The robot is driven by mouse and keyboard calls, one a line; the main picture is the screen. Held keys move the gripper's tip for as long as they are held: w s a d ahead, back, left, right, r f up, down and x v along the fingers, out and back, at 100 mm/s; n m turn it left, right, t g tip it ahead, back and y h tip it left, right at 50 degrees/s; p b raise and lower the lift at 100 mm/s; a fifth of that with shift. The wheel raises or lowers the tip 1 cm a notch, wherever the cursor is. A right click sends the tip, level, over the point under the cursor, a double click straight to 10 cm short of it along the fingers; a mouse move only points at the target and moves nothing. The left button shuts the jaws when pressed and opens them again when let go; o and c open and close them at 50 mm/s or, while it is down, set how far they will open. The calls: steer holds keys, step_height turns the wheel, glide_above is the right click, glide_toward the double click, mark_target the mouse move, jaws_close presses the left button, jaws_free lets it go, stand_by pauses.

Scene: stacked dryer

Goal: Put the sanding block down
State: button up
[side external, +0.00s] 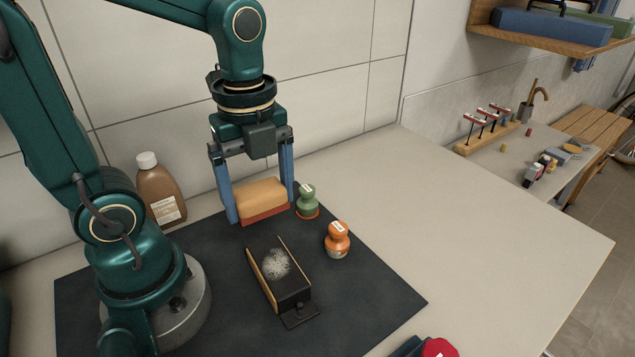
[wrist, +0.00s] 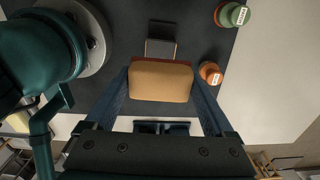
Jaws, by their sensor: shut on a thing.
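The sanding block (side external: 262,199), tan-orange on top with a red-brown underside, is held level between the two blue fingers of my gripper (side external: 260,197). It hangs above the dark mat (side external: 373,293), behind a black tray-like holder (side external: 291,291) with wooden sides and a white powdery patch on it. In the wrist view the sanding block (wrist: 161,80) fills the space between the fingers of my gripper (wrist: 161,82). It hides part of the dark thing below it there. Its underside is mostly hidden.
A green knob-shaped piece (side external: 307,201) and an orange one (side external: 337,240) stand right of the block. A brown bottle (side external: 160,193) stands at the back left by the wall. A red-topped thing (side external: 440,348) lies at the front edge. The pale counter (side external: 480,240) is clear on the right.

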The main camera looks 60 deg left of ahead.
steer(key=shift+w+a, duration=0.1)
steer(key=shift+w, duration=0.2)
steer(key=w+a+r+n, duration=0.15)
steer(key=w+n, duration=0.25)
steer(key=n, duration=0.5)
steer(key=w+r+n, duration=0.3)
steer(key=n, duration=0.6)
steer(key=w+d+f, duration=0.3)
steer(key=f, duration=0.2)
steer(key=shift+d, duration=0.2)
glide_above(376, 289)
step_height(376, 289, down, 7)
steer(key=shift+a+f, duration=0.1)
steer(key=shift+f, duration=1.75)
